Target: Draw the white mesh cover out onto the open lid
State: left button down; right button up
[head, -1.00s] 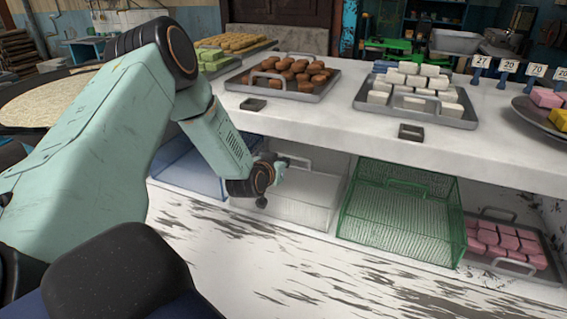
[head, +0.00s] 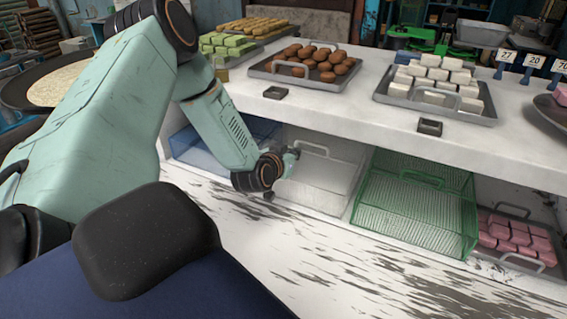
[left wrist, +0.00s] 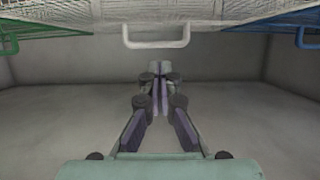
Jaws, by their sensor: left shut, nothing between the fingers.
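The white mesh cover (head: 322,183) stands in the lower compartment under the counter, between a blue and a green cover. Its white handle also shows in the left wrist view (left wrist: 157,42). My left gripper (head: 294,156) is at the cover's left upper side in the head view, partly hiding it. In the left wrist view my left gripper (left wrist: 160,84) is shut and empty, with its fingertips apart from the handle in the picture. The worn white panel in front (head: 330,248), seemingly the open lid, is bare. My right gripper is out of view.
The blue mesh cover (head: 200,150) is to the left and the green mesh cover (head: 415,205) to the right. A tray of pink blocks (head: 512,245) lies farther right. The counter (head: 350,115) overhangs the compartment and holds several sweets trays.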

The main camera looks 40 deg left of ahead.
pick_arm(q)
jog(key=s+d+p, duration=0.1)
jog(key=s+d, duration=0.1)
jog(key=s, duration=0.4)
jog(key=c, duration=2.1)
grip_release()
jog(key=shift+f, duration=0.1)
